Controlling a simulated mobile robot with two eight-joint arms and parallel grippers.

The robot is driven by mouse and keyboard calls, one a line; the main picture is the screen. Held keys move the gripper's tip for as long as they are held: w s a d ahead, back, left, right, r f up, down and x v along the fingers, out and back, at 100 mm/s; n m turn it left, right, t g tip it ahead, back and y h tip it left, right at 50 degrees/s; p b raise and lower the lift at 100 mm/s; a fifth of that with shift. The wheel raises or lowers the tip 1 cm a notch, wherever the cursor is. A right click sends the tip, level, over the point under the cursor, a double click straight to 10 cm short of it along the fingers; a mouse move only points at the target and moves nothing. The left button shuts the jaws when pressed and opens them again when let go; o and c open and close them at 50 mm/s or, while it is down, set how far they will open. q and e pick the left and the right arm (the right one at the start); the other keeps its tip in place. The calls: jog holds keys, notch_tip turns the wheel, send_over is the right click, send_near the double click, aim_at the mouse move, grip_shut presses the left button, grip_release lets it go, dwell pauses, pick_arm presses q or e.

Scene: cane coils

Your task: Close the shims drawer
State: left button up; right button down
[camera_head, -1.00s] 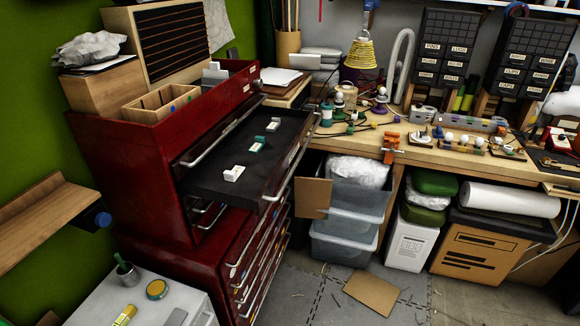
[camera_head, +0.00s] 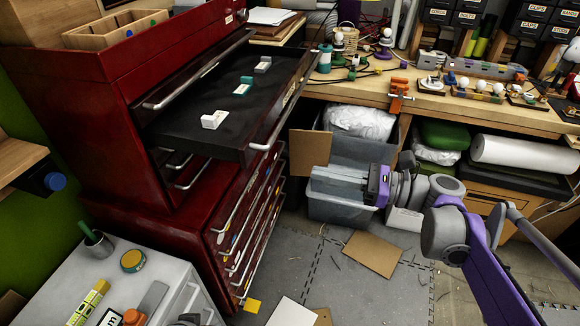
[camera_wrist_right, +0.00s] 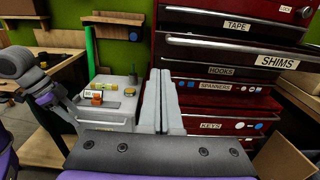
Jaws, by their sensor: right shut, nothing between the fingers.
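The shims drawer (camera_head: 190,130) is pulled far out of the red tool chest (camera_head: 100,120). Its dark tray holds a white block (camera_head: 214,119), a teal block (camera_head: 243,87) and a grey block (camera_head: 263,64). In the right wrist view its front (camera_wrist_right: 225,48) bears the SHIMS label. My right gripper (camera_head: 316,180) is shut and empty, pointing left, below and to the right of the drawer's front and apart from it. Its fingers (camera_wrist_right: 163,82) show together in the wrist view.
Lower drawers (camera_head: 250,225) with long handles look shut. A white cabinet (camera_head: 75,275) with small items stands at lower left. The workbench (camera_head: 440,98) is at right, with a grey bin (camera_head: 345,212) beneath it. Cardboard (camera_head: 371,253) lies on the floor.

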aim_at(248, 159)
jog(key=x, duration=1.3)
jog(key=shift+a, duration=0.15)
jog(key=p+x, duration=0.2)
jog(key=x, duration=2.3)
jog(key=shift+s+a, duration=0.1)
jog(key=shift+a, duration=0.05)
